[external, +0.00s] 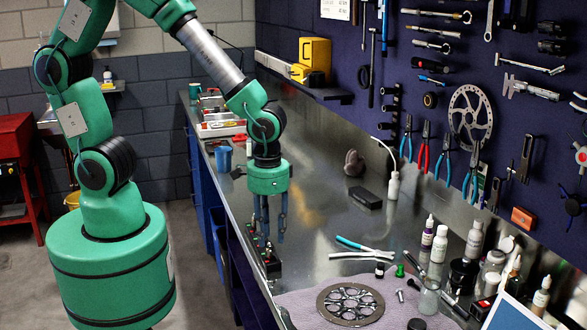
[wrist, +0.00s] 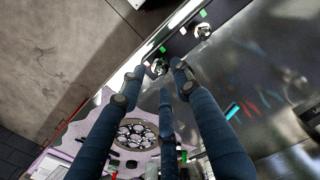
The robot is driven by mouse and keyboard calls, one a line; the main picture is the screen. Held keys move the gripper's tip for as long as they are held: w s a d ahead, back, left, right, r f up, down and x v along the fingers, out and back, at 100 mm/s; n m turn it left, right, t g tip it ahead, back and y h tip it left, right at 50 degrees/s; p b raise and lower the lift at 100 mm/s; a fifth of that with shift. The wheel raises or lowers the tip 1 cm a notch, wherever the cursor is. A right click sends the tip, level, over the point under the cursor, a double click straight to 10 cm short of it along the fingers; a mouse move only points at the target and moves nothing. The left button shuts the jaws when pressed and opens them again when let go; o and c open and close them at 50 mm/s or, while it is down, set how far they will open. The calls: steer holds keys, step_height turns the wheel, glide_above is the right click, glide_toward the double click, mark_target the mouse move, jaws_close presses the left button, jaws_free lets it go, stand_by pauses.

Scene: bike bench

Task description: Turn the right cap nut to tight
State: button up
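Two metallic cap nuts sit near the bench's front edge, with small green and pale or red marks beside them. In the wrist view one cap nut (wrist: 158,68) lies just beyond my fingertips, on the disc's side; the other cap nut (wrist: 203,32) lies farther up and right. I cannot confirm which is the right one. In the external view they sit on a dark fixture (external: 269,265), too small to make out singly. My three-fingered gripper (external: 268,238) points down above it; in the wrist view its fingers (wrist: 155,85) are spread, open and empty.
A slotted metal disc (external: 350,303) lies on a pinkish cloth (external: 300,302) at the near end.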

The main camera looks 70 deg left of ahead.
steer(key=shift+f, duration=1)
jaws_close()
steer(key=shift+m, duration=0.5)
steer(key=m+p, duration=0.2)
steer(key=m, duration=0.2)
steer(key=shift+r, duration=0.1)
steer(key=m+p, duration=0.1)
steer(key=m, duration=0.3)
steer(key=shift+m, duration=0.3)
